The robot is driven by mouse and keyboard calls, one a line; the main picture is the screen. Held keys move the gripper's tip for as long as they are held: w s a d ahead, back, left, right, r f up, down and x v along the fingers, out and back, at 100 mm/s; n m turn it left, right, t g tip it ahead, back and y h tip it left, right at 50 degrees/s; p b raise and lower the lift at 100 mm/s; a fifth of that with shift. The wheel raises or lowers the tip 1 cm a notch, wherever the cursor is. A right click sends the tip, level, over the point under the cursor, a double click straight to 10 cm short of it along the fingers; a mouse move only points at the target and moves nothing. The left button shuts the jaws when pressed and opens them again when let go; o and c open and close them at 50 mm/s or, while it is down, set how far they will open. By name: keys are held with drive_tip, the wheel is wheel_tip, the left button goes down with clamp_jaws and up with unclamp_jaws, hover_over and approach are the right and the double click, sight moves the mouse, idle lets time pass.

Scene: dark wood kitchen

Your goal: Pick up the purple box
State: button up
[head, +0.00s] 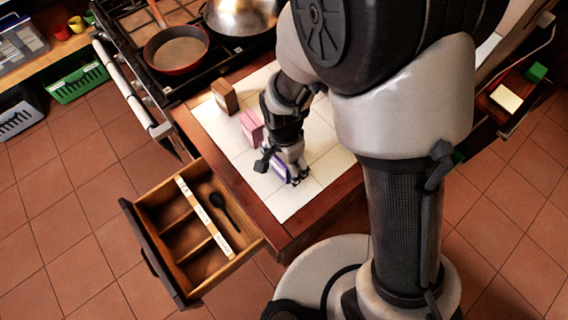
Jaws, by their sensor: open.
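The purple box (279,170) lies on the white tiled counter (318,190) near its front left edge. Only part of it shows, since my gripper (279,173) covers much of it. My gripper is open and points down at the box, with fingers on either side of it. From this view I cannot tell whether the fingers touch the box.
A pink box (251,127) and a brown box (224,96) stand on the counter behind my gripper. An open drawer (160,215) with a black spoon (224,211) juts out at the left. A stove with a red pan (176,50) is at the back.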

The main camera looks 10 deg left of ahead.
drive_tip(key=shift+f, duration=0.1)
drive_tip(key=shift+c, duration=0.3)
drive_tip(key=c, duration=1.1)
